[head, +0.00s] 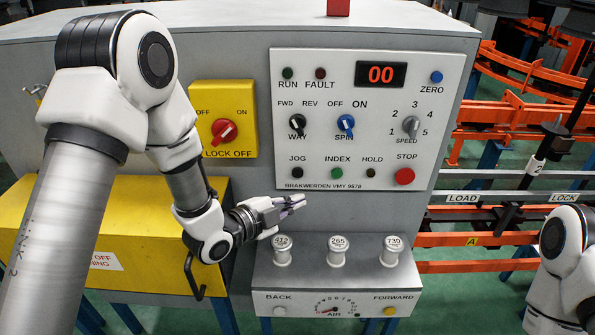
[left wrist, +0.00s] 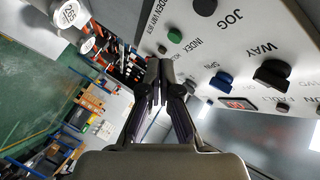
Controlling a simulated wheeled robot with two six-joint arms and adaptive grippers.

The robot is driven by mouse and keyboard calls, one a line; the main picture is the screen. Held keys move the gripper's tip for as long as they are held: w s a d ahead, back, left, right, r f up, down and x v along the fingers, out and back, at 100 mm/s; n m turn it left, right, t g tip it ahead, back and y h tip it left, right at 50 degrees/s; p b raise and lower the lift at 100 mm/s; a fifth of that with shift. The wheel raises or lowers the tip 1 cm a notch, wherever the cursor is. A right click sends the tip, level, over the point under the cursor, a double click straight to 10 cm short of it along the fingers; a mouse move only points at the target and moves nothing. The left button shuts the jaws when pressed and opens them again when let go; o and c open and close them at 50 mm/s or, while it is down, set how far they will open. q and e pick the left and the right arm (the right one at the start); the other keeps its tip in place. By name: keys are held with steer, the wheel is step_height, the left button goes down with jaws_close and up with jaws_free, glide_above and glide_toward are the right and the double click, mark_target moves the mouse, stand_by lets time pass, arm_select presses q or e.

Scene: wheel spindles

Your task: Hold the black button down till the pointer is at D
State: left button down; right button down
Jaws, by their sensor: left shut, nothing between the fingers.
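The black JOG button (head: 297,173) sits at the lower left of the white control panel (head: 440,130). It also shows at the top of the left wrist view (left wrist: 205,6). My left gripper (head: 303,200) is shut and empty, just below the JOG button and apart from it in the picture. I cannot tell how far it is from the panel face. A yellow tag marked A (head: 471,240) is on the orange rack at right; I see no D. My right arm shows at the right edge, its gripper out of view.
Green INDEX (head: 337,173), dark HOLD (head: 370,173) and red STOP (head: 404,176) buttons line the row. Black WAY (head: 297,121) and blue SPIN (head: 345,123) knobs sit above. The display (head: 381,74) reads 00. Labelled spindles (head: 338,250) stand on the ledge below.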

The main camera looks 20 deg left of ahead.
mark_target(298, 172)
arm_select(q)
steer(key=w+a, duration=0.1)
steer(key=w, duration=0.5)
steer(key=shift+w+a, duration=0.15)
steer(key=shift+a, duration=0.25)
stand_by(0.9)
steer(key=shift+w+a, duration=0.15)
steer(key=shift+w, duration=0.25)
steer(key=shift+w+a, duration=0.1)
steer(key=shift+w, duration=0.35)
stand_by(5.2)
